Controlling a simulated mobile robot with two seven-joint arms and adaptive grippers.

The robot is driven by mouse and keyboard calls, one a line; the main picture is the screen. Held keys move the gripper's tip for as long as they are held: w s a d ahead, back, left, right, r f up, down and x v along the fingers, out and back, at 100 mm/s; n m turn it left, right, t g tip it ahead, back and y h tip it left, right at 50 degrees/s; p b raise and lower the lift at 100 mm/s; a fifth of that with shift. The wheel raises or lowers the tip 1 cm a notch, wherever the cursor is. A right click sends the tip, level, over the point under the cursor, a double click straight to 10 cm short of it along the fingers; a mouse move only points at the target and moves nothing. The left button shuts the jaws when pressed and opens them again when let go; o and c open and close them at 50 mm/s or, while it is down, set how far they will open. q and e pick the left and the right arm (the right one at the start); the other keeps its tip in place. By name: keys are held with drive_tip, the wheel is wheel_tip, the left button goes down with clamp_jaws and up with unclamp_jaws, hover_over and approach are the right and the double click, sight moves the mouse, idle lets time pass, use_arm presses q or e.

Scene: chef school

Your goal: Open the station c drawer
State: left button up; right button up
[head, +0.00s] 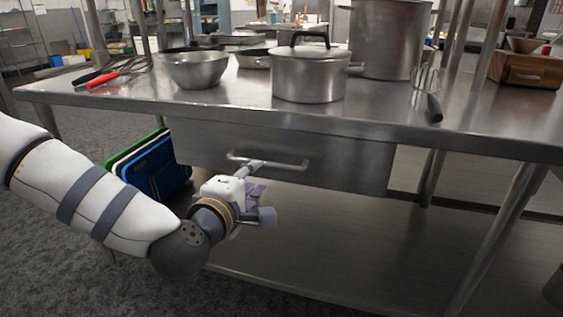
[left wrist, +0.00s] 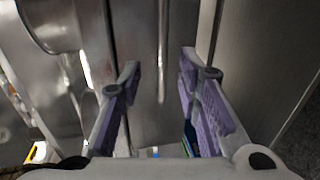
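The steel drawer (head: 345,163) hangs under the steel worktop and looks shut. Its bar handle (head: 290,165) runs across the front. My left gripper (head: 258,192) is at the left part of the handle, with one finger overlapping the bar in the head view. In the left wrist view, the two purple-padded fingers of the left gripper (left wrist: 160,68) are spread apart, and a thin bright bar (left wrist: 163,45), which looks like the handle, lies between them. I cannot tell whether a finger touches it. My right gripper is not in view.
The worktop (head: 220,107) carries a lidded pot (head: 308,78), a metal bowl (head: 192,70), a whisk (head: 434,105) and red-handled tongs (head: 97,80). Blue and green boards (head: 155,168) stand left of the drawer. The lower shelf (head: 360,235) is clear near the gripper. A table leg (head: 495,240) stands right.

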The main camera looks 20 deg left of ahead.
sight(269, 165)
use_arm(q)
drive_tip(key=w, duration=0.3)
drive_tip(key=w+f, duration=0.1)
drive_tip(key=w, duration=0.3)
drive_tip(key=w+f+b, duration=0.1)
drive_tip(key=w, duration=0.2)
drive_tip(key=shift+w+d+f, duration=0.2)
drive_tip(key=shift+d+f, duration=0.05)
clamp_jaws()
